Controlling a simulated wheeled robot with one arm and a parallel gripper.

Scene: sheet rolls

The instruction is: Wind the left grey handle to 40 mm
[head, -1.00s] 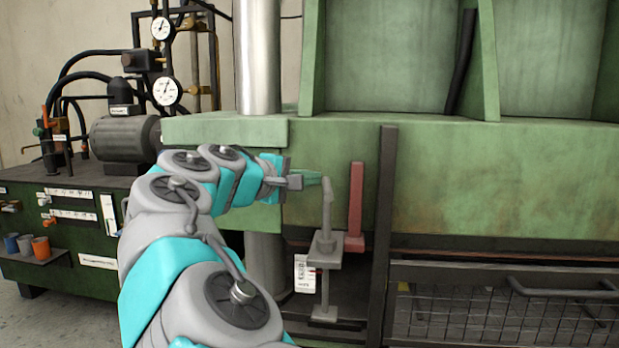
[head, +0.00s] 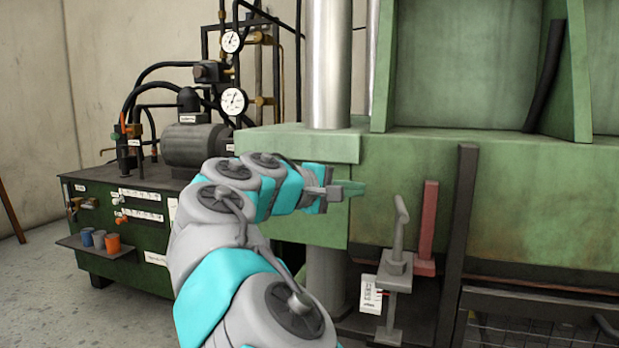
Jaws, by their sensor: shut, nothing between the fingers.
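The grey handle (head: 399,228) stands upright on a grey bracket at the front of the green machine, just left of a red post. A white label (head: 370,294) with small print hangs at the bracket's left; I cannot read a value on it. My gripper (head: 360,189) is shut and empty. In the picture it is to the left of and slightly above the handle's top, with a visible gap between them. The green fingers blend with the green beam behind them.
A red upright post (head: 427,225) stands right beside the handle, and a dark vertical bar (head: 457,240) is further right. The green beam (head: 520,190) is behind. A hydraulic unit (head: 130,215) with gauges and hoses stands at the left. Open floor shows at the lower left.

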